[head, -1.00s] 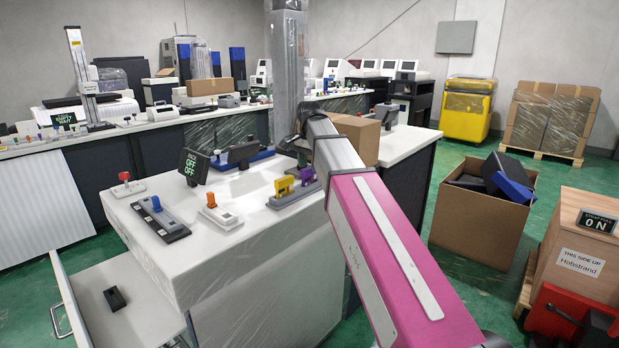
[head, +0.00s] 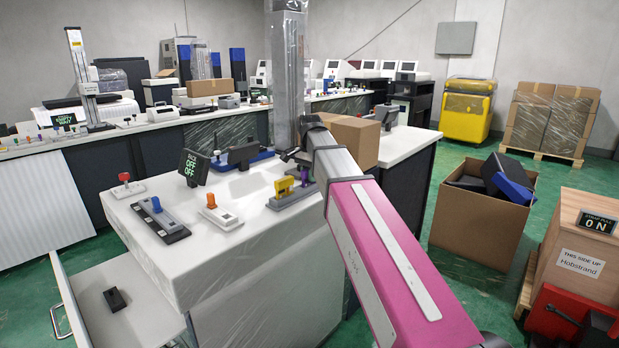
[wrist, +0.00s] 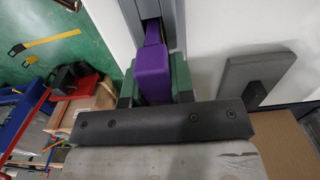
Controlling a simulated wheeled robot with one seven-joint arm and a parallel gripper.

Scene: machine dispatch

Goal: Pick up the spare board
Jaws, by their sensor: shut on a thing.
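My gripper (wrist: 153,78) is shut on a purple piece (wrist: 154,72), seen from above in the wrist view, with green parts on both sides of it. In the head view the purple piece (head: 305,177) stands at the right end of a grey holder (head: 290,196) on the white-topped counter, beside a yellow piece (head: 284,185). My arm partly covers it, and the fingertips are hidden there. I cannot tell whether the piece is still seated in the holder. No label shows which piece is the spare board.
A dark display (head: 242,154) and a cardboard box (head: 352,140) stand close behind my gripper. A status screen (head: 194,167) and small devices with red, blue and orange knobs are to the left. An open drawer (head: 110,310) juts out at lower left.

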